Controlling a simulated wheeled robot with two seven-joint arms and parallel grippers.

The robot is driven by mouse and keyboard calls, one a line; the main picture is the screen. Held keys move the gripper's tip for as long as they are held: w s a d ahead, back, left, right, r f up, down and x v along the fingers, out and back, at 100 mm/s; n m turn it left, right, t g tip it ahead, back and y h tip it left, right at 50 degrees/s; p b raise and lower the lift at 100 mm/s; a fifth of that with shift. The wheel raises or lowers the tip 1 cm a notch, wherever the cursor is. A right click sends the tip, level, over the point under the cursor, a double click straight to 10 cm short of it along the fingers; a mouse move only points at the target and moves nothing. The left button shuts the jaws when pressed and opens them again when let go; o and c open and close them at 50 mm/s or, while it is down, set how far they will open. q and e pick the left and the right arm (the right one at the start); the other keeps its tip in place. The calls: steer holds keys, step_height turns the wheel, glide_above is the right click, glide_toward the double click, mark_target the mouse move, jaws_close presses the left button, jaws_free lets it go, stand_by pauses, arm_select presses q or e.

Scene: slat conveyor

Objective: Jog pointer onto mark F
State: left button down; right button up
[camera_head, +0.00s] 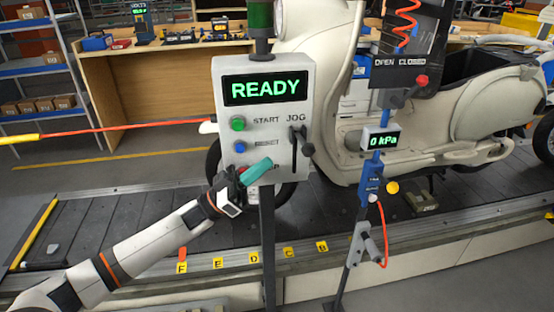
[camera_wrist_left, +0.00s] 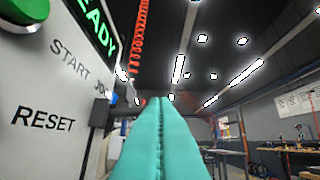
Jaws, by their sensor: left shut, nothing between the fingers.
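The grey control box (camera_head: 264,75) shows READY in green. Its JOG lever (camera_head: 300,140) sits on the right, with a dark knob sticking out. The green START button (camera_head: 238,124) and a blue button (camera_head: 239,146) are on the left. A lower red button is mostly hidden by my gripper. My left gripper (camera_head: 268,163) has teal fingers, shut and empty, in front of the lower panel, left of and below the lever. The fingers (camera_wrist_left: 158,102) also show in the left wrist view. An orange pointer (camera_head: 183,253) stands just above the yellow mark F (camera_head: 181,267). My right gripper is out of view.
Marks E (camera_head: 218,263), D (camera_head: 254,256), C and B run rightward along the conveyor edge (camera_head: 330,240). A cream scooter (camera_head: 345,60) stands behind the box. A post with a 0 kPa gauge (camera_head: 382,140) stands right of the box.

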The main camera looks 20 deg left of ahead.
arm_select(q)
steer(key=shift+v, duration=1.2)
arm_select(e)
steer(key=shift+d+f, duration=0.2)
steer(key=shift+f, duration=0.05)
arm_select(q)
steer(key=shift+r, duration=0.15)
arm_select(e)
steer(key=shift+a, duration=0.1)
